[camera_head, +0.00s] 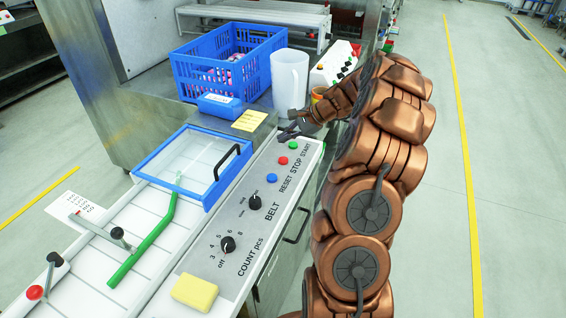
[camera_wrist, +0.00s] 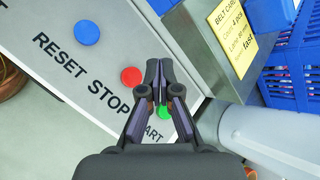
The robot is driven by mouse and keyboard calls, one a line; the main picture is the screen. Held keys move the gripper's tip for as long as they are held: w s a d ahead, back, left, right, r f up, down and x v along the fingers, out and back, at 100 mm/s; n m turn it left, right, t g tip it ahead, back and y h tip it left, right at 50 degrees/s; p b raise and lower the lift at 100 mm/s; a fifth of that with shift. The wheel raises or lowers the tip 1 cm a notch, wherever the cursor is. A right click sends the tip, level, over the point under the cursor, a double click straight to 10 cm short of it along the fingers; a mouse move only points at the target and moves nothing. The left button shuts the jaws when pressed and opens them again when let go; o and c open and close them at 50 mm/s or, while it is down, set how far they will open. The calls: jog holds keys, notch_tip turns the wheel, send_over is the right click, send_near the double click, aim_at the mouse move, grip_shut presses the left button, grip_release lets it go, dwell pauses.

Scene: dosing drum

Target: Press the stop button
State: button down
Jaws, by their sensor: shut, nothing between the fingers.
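The red stop button (camera_head: 283,160) sits on the sloped grey control panel (camera_head: 232,240), between the blue reset button (camera_head: 272,178) and the green start button (camera_head: 293,145). In the wrist view the red button (camera_wrist: 131,77) shows just left of my fingertips, with the label STOP below it. The blue button (camera_wrist: 87,32) is farther up left. The green button (camera_wrist: 164,112) is partly hidden behind my right finger. My gripper (camera_wrist: 156,64) is shut and empty, over the panel near the red and green buttons. In the head view my gripper (camera_head: 285,132) is beside the green button. Contact with any button cannot be told.
Two black knobs (camera_head: 255,202) (camera_head: 228,244) and a yellow sponge (camera_head: 195,292) are on the panel. A blue-framed clear lid (camera_head: 190,165) lies left. A blue crate (camera_head: 228,62), a white jug (camera_head: 289,78) and a yellow card (camera_head: 249,120) stand behind.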

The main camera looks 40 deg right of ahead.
aim_at(285, 160)
jog(key=shift+f+b, duration=1.25)
jog(key=shift+f, duration=1.75)
jog(key=shift+f, duration=0.1)
jog(key=shift+f, duration=0.3)
jog(key=shift+f+b, duration=0.3)
jog(key=shift+f, duration=0.15)
jog(key=shift+r, duration=0.15)
jog(key=shift+r+p, duration=0.5)
jog(key=shift+r, duration=0.25)
jog(key=shift+r, duration=0.1)
jog(key=shift+r+p, duration=1.3)
jog(key=shift+r, duration=1.1)
